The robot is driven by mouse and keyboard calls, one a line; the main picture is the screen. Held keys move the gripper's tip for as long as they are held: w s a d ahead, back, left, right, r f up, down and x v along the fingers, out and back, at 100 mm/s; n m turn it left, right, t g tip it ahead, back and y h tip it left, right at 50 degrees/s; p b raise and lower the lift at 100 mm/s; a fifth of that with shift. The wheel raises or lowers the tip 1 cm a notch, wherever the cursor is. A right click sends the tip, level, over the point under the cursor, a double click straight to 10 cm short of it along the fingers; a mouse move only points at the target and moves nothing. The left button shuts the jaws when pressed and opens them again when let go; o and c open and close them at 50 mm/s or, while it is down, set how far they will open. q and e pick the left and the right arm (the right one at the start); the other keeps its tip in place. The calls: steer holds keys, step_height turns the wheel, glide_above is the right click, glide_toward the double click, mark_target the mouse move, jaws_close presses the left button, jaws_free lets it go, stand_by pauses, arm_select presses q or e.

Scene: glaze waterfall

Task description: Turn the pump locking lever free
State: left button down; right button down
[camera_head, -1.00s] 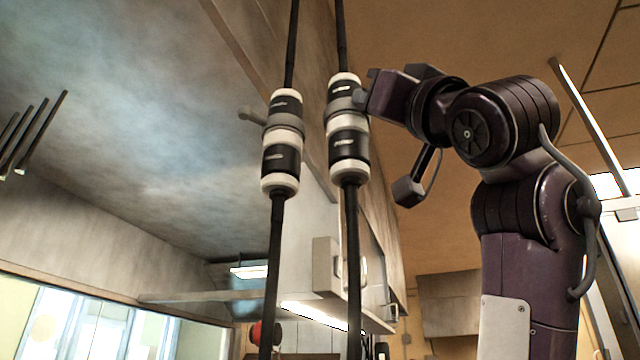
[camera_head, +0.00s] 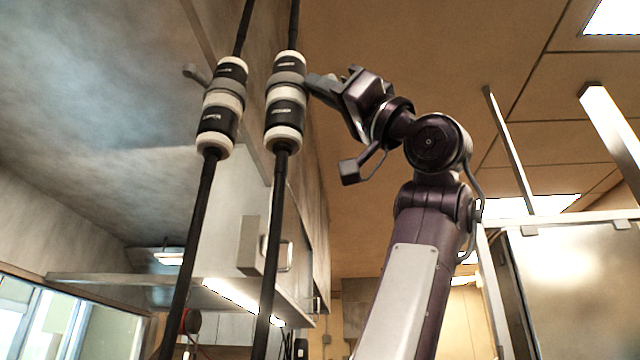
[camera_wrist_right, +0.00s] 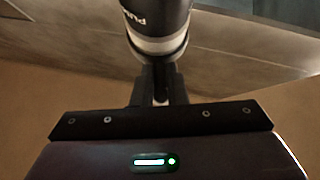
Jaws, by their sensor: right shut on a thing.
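Two black-and-white cylinders hang on dark lines in the head view, a left one (camera_head: 221,106) and a right one (camera_head: 285,104). Each has a grey collar around its middle. A grey lever (camera_head: 194,73) sticks out to the left from the left cylinder's collar. My right gripper (camera_head: 318,86) is at the right cylinder's collar, on its right side, shut on the lever there, which its fingers mostly hide. In the right wrist view, the fingers (camera_wrist_right: 159,86) reach up to the lower end of a labelled cylinder (camera_wrist_right: 157,28). My left gripper is not in view.
A wall cabinet (camera_head: 233,205) is behind the lines. A large grey sloped surface (camera_head: 90,110) fills the upper left. A glass-like panel (camera_head: 585,285) with a pale frame stands at the right.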

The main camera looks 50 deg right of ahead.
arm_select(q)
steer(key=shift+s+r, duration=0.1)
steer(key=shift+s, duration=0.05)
arm_select(e)
steer(key=shift+s+d+r, duration=0.15)
steer(key=shift+s+r, duration=0.15)
steer(key=c, duration=1.6)
jaws_free()
steer(key=shift+o, duration=1.4)
steer(key=shift+s, duration=0.1)
steer(key=shift+s+d+f, duration=0.1)
steer(key=shift+s+d, duration=0.05)
steer(key=shift+f, duration=0.25)
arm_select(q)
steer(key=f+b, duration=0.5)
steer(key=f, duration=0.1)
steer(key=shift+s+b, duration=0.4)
arm_select(e)
steer(key=v, duration=0.7)
steer(key=shift+s+d+f, duration=0.15)
